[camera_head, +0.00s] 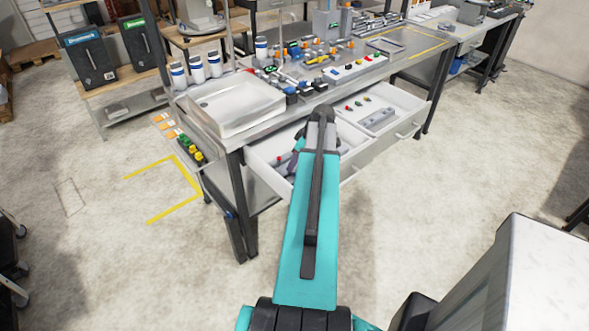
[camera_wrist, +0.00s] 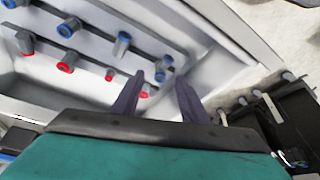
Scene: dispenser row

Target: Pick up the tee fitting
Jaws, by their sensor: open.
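Small grey fittings with blue or red ends lie in an open white drawer (camera_wrist: 215,62) in the wrist view. One grey fitting with several blue ends (camera_wrist: 164,68) lies just beyond my gripper (camera_wrist: 161,80) and looks like a tee, but its shape is too small to be sure. Another blue-ended fitting (camera_wrist: 123,42) lies to its left, and a grey fitting with a red end (camera_wrist: 25,42) lies at far left. My gripper's two dark fingers are apart, with nothing seen held between them. In the head view my arm hides most of this drawer's contents.
A second open drawer (camera_head: 405,97) holds a grey part and small coloured pieces. The steel worktop (camera_head: 408,68) above carries a white tray (camera_head: 233,108), several white bottles and many small parts. Drawer walls stand close around my gripper. The floor in front is clear.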

